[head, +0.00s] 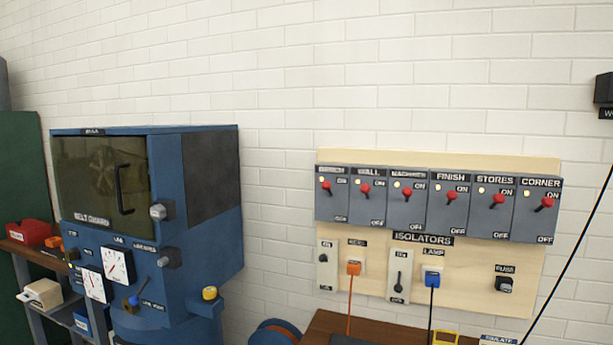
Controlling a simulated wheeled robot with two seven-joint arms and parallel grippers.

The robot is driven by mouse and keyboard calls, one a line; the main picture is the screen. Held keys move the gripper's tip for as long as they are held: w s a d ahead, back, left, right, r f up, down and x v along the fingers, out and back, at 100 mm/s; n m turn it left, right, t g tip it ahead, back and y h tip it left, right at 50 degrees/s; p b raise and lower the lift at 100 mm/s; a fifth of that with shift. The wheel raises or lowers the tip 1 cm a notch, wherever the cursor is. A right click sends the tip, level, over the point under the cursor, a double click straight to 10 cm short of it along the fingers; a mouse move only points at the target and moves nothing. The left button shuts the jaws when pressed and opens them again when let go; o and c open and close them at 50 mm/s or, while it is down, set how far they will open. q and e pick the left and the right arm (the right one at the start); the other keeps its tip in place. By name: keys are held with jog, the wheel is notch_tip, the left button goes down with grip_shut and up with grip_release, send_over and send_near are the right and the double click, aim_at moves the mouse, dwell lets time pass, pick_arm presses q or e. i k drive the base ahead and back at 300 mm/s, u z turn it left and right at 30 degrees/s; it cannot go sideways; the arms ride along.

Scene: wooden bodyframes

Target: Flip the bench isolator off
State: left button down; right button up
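A row of grey isolator boxes is on a pale wooden board (440,158) on the wall at right. The leftmost box (327,208) has a small blurred label that seems to read BENCH. Its red-knobbed lever (326,187) sits in the upper part of the box, near the ON mark and away from the OFF mark below. A small yellow lamp beside the lever looks lit. Neither of my grippers is in view.
Similar red levers stand close to its right, starting with the WALL lever (365,188). A blue machine (190,220) stands at left. A brown bench top (350,325) is below the board.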

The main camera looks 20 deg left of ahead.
aim_at(326, 185)
jog(key=u, duration=0.2)
jog(key=i, duration=0.85)
jog(key=z, duration=0.3)
